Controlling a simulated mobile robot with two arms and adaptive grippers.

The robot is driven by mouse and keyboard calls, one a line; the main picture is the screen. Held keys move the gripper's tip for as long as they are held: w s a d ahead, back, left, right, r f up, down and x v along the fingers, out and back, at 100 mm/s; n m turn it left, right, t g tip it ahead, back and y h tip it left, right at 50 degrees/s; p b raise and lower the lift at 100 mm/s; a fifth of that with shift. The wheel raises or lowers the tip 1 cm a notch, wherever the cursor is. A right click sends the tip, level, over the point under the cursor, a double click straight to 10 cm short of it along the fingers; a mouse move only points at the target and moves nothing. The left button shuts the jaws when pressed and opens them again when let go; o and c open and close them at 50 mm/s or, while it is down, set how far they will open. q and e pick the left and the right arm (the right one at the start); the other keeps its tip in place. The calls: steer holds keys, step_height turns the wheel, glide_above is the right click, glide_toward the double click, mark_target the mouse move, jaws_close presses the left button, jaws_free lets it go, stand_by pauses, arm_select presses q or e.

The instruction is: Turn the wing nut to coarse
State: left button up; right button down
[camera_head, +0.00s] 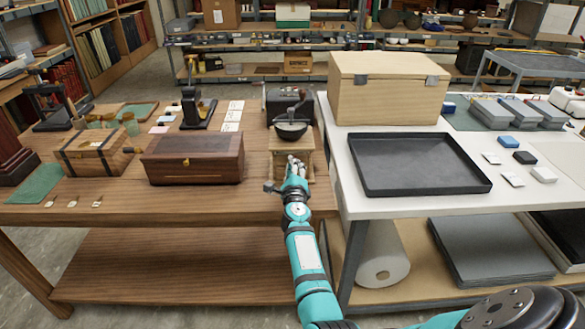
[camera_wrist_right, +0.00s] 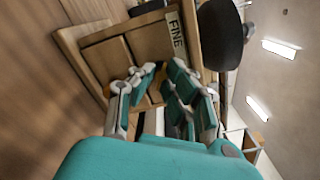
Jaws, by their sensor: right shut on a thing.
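The coffee mill has a wooden body (camera_head: 307,158), a dark bowl (camera_head: 290,132) and a crank on top, near the right end of the wooden table. In the right wrist view its wooden front (camera_wrist_right: 95,58) is tilted, with a FINE label (camera_wrist_right: 177,35) by the bowl (camera_wrist_right: 222,35). My right gripper (camera_head: 296,163) is at the mill's front; in the wrist view its fingers (camera_wrist_right: 152,84) are closed around a small part in front of the wood. Only a brass-coloured bit of the wing nut (camera_wrist_right: 159,76) shows between them; its angle is hidden. My left gripper is out of view.
A dark wooden box (camera_head: 193,165) stands left of the mill. A white table (camera_head: 345,165) with a black tray (camera_head: 420,165) and a large wooden crate (camera_head: 385,92) adjoins on the right. The wooden table's front strip (camera_head: 150,208) is mostly free.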

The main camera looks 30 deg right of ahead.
steer(key=shift+f+m, duration=0.1)
steer(key=shift+m, duration=1)
steer(key=c, duration=1.6)
jaws_free()
steer(key=shift+c, duration=0.2)
